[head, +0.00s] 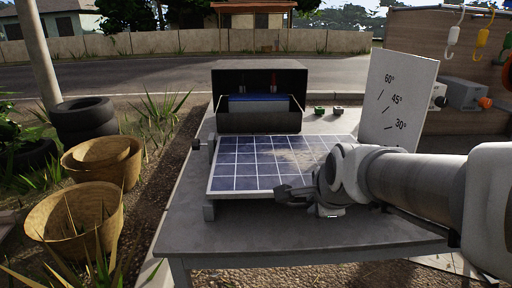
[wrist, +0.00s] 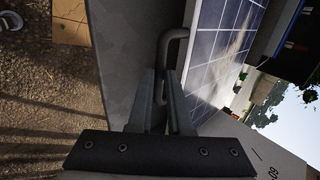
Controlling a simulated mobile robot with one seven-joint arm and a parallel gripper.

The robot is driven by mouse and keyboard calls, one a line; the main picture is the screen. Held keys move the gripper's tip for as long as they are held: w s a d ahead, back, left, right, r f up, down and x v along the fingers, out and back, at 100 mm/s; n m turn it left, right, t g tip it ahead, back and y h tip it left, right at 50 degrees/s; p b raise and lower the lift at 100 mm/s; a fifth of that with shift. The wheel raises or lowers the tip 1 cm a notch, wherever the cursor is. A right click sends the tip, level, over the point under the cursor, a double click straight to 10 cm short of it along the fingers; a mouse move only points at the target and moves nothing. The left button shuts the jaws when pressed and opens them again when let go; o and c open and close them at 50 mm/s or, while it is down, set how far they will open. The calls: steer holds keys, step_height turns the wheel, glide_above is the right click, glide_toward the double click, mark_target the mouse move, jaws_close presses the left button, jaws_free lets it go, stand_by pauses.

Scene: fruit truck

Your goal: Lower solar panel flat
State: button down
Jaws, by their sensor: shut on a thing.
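The solar panel (head: 250,165), blue cells in a pale frame, lies over the grey table at a low tilt. Its front edge is a little above the tabletop. In the wrist view the panel (wrist: 222,45) shows at upper right, with a grey bent handle (wrist: 174,36) at its edge. My gripper (head: 284,194) is at the panel's front right edge. In the wrist view my gripper (wrist: 165,82) has its fingers closed around the handle. My wrist hides the panel's front right corner and the handle in the head view.
An angle board (head: 398,95) marked 60°, 45° and 30° stands right of the panel. A dark open box (head: 260,75) with a battery sits behind it. The grey table (head: 300,235) is bare in front. Baskets (head: 85,225) and stacked tires (head: 84,118) stand at left.

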steer(key=c, duration=1.1)
jaws_free()
steer(key=shift+s+f, duration=0.2)
steer(key=shift+s, duration=0.1)
steer(key=shift+o, duration=1.3)
steer(key=shift+r, duration=0.1)
steer(key=shift+w, duration=0.1)
steer(key=shift+r, duration=0.15)
steer(key=p+v, duration=0.6)
steer(key=v, duration=1.1)
